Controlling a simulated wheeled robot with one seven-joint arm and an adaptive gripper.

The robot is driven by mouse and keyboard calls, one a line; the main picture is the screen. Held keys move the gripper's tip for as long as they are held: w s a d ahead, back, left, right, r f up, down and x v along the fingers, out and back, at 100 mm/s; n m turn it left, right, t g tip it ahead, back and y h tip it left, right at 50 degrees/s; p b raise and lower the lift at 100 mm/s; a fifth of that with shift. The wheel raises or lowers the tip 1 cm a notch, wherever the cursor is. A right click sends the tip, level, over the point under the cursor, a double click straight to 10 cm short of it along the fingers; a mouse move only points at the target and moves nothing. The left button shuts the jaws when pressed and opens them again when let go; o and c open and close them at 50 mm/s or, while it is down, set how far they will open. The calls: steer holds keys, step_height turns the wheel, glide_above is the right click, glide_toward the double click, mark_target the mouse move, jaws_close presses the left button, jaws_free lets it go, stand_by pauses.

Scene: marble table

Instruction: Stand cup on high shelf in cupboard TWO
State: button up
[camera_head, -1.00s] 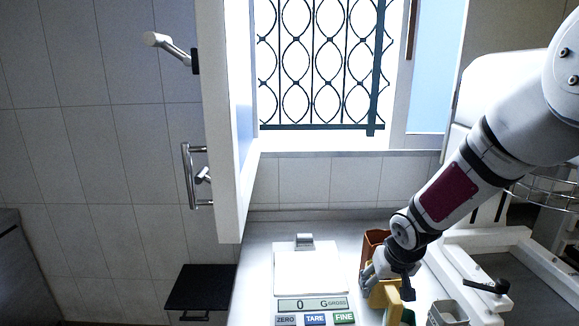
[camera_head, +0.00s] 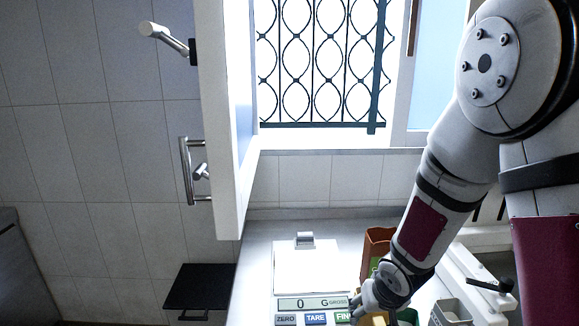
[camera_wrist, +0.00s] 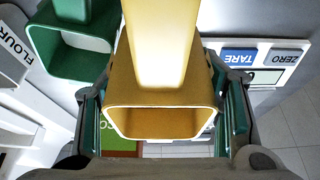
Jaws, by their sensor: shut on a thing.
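A yellow cup (camera_wrist: 163,92) with a square, open rim fills the middle of the wrist view. My gripper (camera_head: 372,304) has one finger along each side of it and is shut on it. In the head view only a small yellow part of the cup (camera_head: 376,319) shows at the bottom edge, below my gripper. Whether it touches the counter cannot be told. A tall white panel (camera_head: 222,120), like an open cupboard door, stands left of the window. No cupboard marked TWO and no high shelf are seen.
A kitchen scale (camera_head: 305,262) reading 0 lies left of my gripper. A brown box (camera_head: 378,241) stands behind it. A green container (camera_wrist: 72,55) and a FLOUR-labelled container (camera_wrist: 14,42) are beside the cup. A small pale bin (camera_head: 447,313) stands right.

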mark_target(379, 317)
steer(key=shift+s+d+f, duration=0.15)
steer(key=shift+s+f, duration=0.6)
steer(key=shift+s, duration=0.1)
steer(key=p+v, duration=0.2)
steer(key=v, duration=0.1)
steer(key=p+v, duration=0.3)
steer(key=shift+s, duration=0.4)
steer(key=shift+w+r, duration=0.1)
steer(key=shift+w, duration=0.2)
steer(key=w, duration=0.2)
steer(key=shift+w, duration=0.6)
steer(key=shift+w, duration=0.1)
